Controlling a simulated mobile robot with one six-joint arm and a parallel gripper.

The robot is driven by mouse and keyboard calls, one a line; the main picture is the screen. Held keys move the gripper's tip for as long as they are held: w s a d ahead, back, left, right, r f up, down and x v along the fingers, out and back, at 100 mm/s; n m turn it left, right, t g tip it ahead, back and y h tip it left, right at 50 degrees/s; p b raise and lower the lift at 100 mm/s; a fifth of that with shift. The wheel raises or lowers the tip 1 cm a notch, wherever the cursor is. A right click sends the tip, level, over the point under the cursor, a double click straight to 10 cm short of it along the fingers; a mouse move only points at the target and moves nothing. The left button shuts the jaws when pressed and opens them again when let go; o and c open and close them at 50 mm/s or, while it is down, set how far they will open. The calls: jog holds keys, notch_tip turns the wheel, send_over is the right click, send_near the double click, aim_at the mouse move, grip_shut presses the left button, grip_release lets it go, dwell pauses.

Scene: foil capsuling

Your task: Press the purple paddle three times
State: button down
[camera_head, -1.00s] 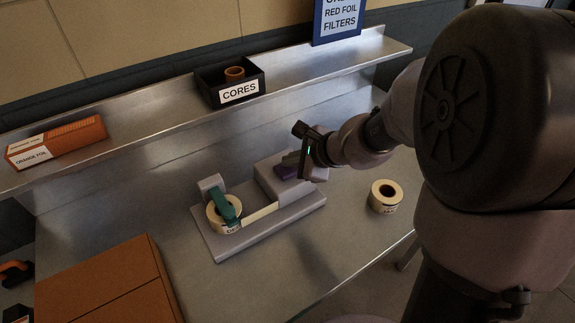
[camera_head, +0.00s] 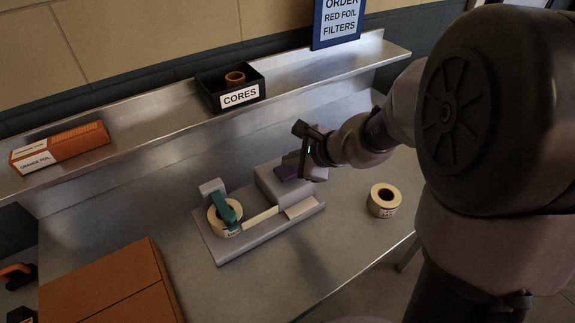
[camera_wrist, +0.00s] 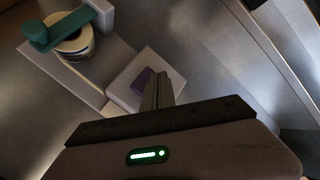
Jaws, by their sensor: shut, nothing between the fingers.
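The purple paddle (camera_head: 287,172) sits on top of the pale block of the foil machine (camera_head: 268,236), at its right end. In the wrist view the paddle (camera_wrist: 143,82) is partly hidden behind my gripper's fingers. My gripper (camera_head: 301,160) is shut and empty, just above and beside the paddle in the head view. Its fingers show together in the wrist view (camera_wrist: 160,88). I cannot tell whether the fingertips touch the paddle. A cream roll (camera_head: 225,218) sits at the machine's left end under a green arm (camera_head: 225,208), with a pale strip running right.
Another cream roll (camera_head: 383,200) lies on the bench to the right. A shelf (camera_head: 150,128) behind holds a black CORES box (camera_head: 232,96) and an orange foil box (camera_head: 60,148). A large orange box (camera_head: 105,292) stands front left. The bench front centre is clear.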

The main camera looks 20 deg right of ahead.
aim_at(291, 171)
jog(key=shift+r, duration=0.2)
notch_tip(291, 171, up, 5)
jog(key=p, duration=0.4)
jog(key=shift+r, duration=0.1)
dwell(0.6)
jog(key=s+a+r+n+g, duration=0.1)
jog(key=s+a+r+n, duration=0.4)
jog(key=s+n, duration=0.15)
jog(key=s+r+n+g+h, duration=0.1)
jog(key=s+r+n+h, duration=0.1)
jog(key=s+n, duration=0.8)
jog(key=s, duration=0.7)
jog(key=shift+s+d+r+h, duration=0.2)
jog(key=shift+s+r+h, duration=0.1)
jog(key=shift+s, duration=0.1)
